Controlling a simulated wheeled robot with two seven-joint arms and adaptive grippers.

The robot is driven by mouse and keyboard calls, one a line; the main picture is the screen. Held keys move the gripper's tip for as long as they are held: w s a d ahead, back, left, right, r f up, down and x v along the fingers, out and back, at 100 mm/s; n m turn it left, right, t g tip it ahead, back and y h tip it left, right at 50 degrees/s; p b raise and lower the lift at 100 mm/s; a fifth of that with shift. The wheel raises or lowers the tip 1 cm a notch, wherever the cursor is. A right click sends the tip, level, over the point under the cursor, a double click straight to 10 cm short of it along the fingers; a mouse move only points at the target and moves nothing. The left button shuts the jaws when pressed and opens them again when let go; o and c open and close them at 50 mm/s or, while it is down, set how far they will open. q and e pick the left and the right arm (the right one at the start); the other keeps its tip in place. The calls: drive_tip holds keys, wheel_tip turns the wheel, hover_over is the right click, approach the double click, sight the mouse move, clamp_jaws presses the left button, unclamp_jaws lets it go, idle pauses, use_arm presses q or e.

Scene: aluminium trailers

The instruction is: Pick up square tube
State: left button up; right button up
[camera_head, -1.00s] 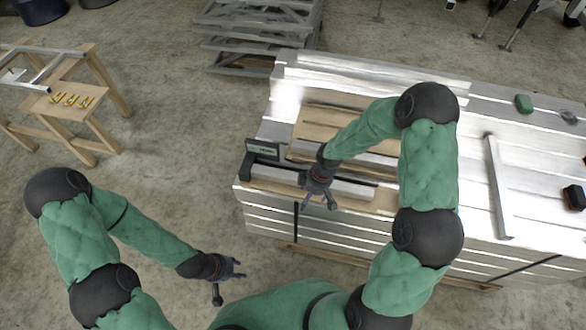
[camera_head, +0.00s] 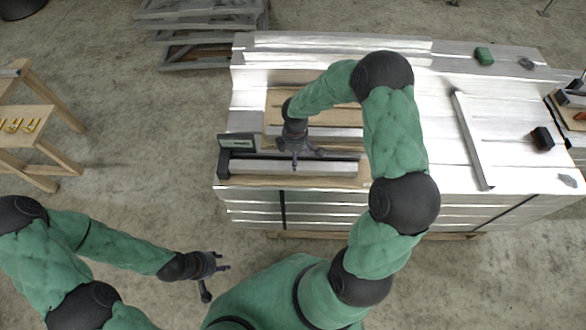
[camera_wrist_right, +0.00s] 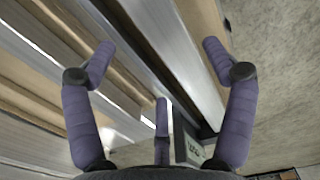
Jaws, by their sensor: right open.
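A pale aluminium square tube (camera_head: 335,167) lies along the front left of the metal stack, beside a wooden board, its left end by a dark device with a display (camera_head: 238,143). In the right wrist view the tube (camera_wrist_right: 170,45) runs between my spread fingers. My right gripper (camera_head: 301,157) is open and empty above the tube, its fingers pointing down; it also shows in the wrist view (camera_wrist_right: 158,62). Whether any finger touches the tube I cannot tell. My left gripper (camera_head: 217,277) is open and empty, apart from the stack, over the floor in front of it.
Another long bar (camera_head: 472,140) lies on the right of the metal stack (camera_head: 430,165). A green block (camera_head: 484,56) and a black block (camera_head: 542,138) are on it too. A wooden stand with yellow pieces (camera_head: 28,112) is at the left. Metal frames (camera_head: 205,25) lie behind.

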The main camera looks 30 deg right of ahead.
drive_tip(key=f, duration=0.1)
drive_tip(key=f+b, duration=0.1)
drive_tip(key=f, duration=0.1)
drive_tip(key=a+f+b, duration=0.1)
drive_tip(key=f, duration=0.1)
drive_tip(key=shift+s, duration=0.15)
drive_tip(key=shift+r, duration=0.1)
drive_tip(key=shift+d, duration=0.1)
clamp_jaws()
